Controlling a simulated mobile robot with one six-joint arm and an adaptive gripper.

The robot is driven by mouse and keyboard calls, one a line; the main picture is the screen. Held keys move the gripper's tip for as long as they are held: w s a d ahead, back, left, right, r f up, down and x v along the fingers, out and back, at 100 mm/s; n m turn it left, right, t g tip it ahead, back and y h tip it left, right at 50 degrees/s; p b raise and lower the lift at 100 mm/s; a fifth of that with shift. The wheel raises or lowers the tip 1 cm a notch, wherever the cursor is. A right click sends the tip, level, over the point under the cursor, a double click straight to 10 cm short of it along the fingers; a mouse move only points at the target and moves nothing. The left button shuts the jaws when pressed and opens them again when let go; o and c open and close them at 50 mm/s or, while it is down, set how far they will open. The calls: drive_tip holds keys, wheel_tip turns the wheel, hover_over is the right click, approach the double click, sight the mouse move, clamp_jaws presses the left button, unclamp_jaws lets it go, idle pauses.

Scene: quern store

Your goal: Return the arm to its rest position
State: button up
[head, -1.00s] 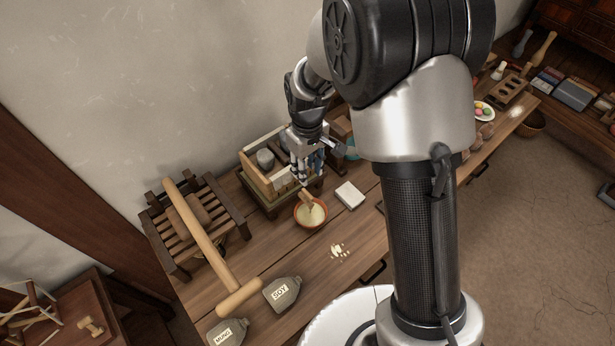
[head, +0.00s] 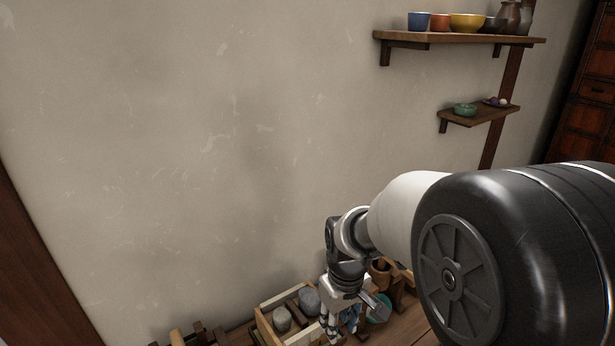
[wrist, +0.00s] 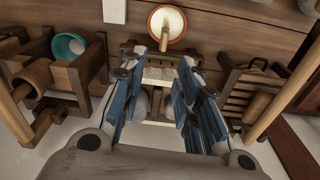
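My gripper (head: 329,328) is at the bottom of the head view, above or beside the right part of a wooden box; its fingertips are cut off or hard to make out there. In the wrist view my gripper (wrist: 176,62) shows its two blue-padded fingers spread apart, with nothing held between them. The wooden box (wrist: 160,76) shows beyond and between the fingers, with rounded grey things in it. My arm reaches out from the lower right of the head view and bends down at the wrist.
A bowl (wrist: 152,22) with a wooden-handled tool stands beyond the box. A slatted rack (wrist: 243,88) is right, a wooden stand (wrist: 88,72) with a teal cup (wrist: 66,46) left. Wall shelves (head: 470,38) carry bowls at upper right. The plain wall (head: 180,150) is clear.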

drive_tip(key=s+d+r+m+t, duration=0.2)
drive_tip(key=s+d+r, duration=0.1)
drive_tip(key=s+r, duration=0.4)
drive_tip(key=s+d+r+m+t, duration=0.1)
drive_tip(key=s+d+r+m, duration=0.2)
drive_tip(key=s+r, duration=0.4)
drive_tip(key=s+d, duration=0.1)
drive_tip(key=s, duration=0.6)
drive_tip(key=shift+d+m+t, duration=0.15)
drive_tip(key=shift+m+t, duration=0.15)
drive_tip(key=shift+t, duration=0.1)
